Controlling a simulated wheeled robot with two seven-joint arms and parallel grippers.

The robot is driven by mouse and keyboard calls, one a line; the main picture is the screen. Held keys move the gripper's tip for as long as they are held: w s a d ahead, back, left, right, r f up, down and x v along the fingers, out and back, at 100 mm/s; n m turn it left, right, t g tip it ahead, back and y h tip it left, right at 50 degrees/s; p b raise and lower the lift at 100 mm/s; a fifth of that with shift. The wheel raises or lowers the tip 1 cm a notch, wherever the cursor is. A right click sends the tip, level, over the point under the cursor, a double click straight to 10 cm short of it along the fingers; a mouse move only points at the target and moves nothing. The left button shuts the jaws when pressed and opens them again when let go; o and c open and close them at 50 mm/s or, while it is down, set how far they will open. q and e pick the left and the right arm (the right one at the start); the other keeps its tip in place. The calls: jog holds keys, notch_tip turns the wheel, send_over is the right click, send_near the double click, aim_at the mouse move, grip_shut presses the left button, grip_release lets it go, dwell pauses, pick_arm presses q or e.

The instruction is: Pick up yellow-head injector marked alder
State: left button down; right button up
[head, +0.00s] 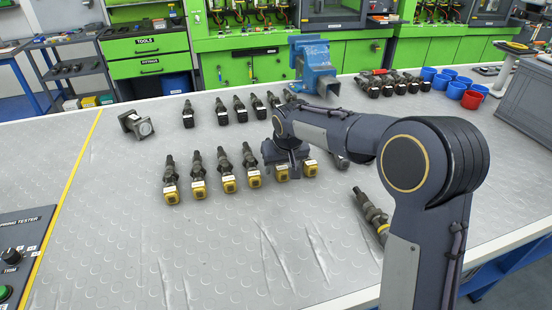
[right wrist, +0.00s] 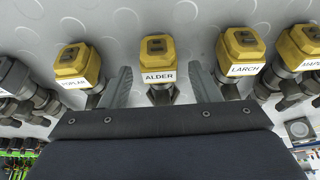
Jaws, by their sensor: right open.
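The yellow-head injector marked ALDER (right wrist: 158,53) lies on the bench in the right wrist view, its label facing the camera. In the head view it appears to be the yellow-headed injector (head: 282,174) second from the right end of its row. My right gripper (head: 286,158) is low over that row. In the right wrist view my right gripper (right wrist: 161,70) is open, one finger on each side of the ALDER injector, with gaps to its yellow head. The injector's lower body is hidden behind my gripper. My left gripper is not in view.
The injectors marked POPLAR (right wrist: 78,65) and LARCH (right wrist: 241,50) lie close outside the fingers. Black injectors (head: 239,109) lie farther back, near a blue clamp (head: 316,72). Another injector (head: 371,212) lies by my right arm. The bench front (head: 230,250) is clear.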

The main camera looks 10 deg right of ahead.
jog(key=shift+w+f, duration=0.1)
jog(key=shift+f, duration=0.2)
jog(key=shift+c, duration=0.5)
grip_shut()
jog(key=shift+r, duration=0.1)
jog(key=shift+r, duration=0.1)
